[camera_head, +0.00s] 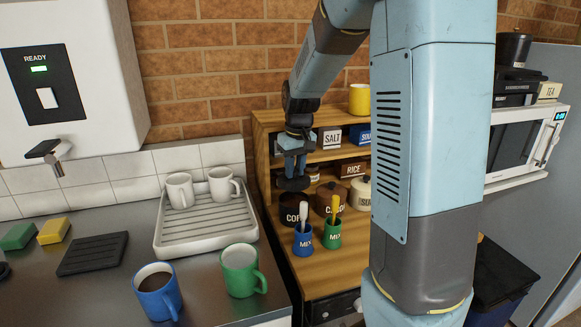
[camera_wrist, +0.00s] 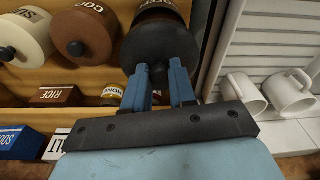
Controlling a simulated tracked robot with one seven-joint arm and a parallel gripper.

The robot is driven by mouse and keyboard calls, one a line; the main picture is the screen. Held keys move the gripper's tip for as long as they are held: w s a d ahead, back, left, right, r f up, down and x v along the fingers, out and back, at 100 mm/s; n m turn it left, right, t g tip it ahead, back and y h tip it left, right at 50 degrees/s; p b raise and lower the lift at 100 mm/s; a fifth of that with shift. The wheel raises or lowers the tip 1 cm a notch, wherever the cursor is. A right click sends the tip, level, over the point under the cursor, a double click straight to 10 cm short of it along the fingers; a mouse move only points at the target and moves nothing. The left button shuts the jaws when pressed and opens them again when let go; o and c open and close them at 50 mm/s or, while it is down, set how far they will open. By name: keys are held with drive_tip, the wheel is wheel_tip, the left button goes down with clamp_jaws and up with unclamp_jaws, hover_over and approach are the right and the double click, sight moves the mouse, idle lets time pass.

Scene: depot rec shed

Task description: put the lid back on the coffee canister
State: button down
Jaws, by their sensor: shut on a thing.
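My gripper (camera_head: 293,160) is shut on the knob of a dark round lid (camera_head: 292,184). In the wrist view the two blue fingers (camera_wrist: 160,76) pinch the knob, and the lid (camera_wrist: 160,42) spreads out beyond them. The dark coffee canister (camera_head: 293,209) stands upright on the wooden shelf unit, below the lid. The lid looks roughly level and over the canister's mouth, close to the rim. I cannot tell whether it touches the rim. In the wrist view the lid hides most of the canister, and only part of its label shows.
A brown lidded canister (camera_head: 328,198) and a cream one (camera_head: 360,193) stand to the right. Blue (camera_head: 303,240) and green (camera_head: 331,233) mix cups with spoons stand in front. A drying rack (camera_head: 205,228) with white mugs is at the left. Spice boxes fill the shelves behind.

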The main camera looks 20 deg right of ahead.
sight(296, 178)
drive_tip(key=shift+f, duration=3.05)
drive_tip(key=shift+f, duration=0.1)
idle(0.5)
drive_tip(key=c, duration=0.8)
unclamp_jaws()
drive_tip(key=shift+c, duration=0.2)
drive_tip(key=shift+o, duration=0.2)
drive_tip(key=o, duration=0.4)
drive_tip(key=shift+o, duration=0.2)
drive_tip(key=shift+r, duration=3.5)
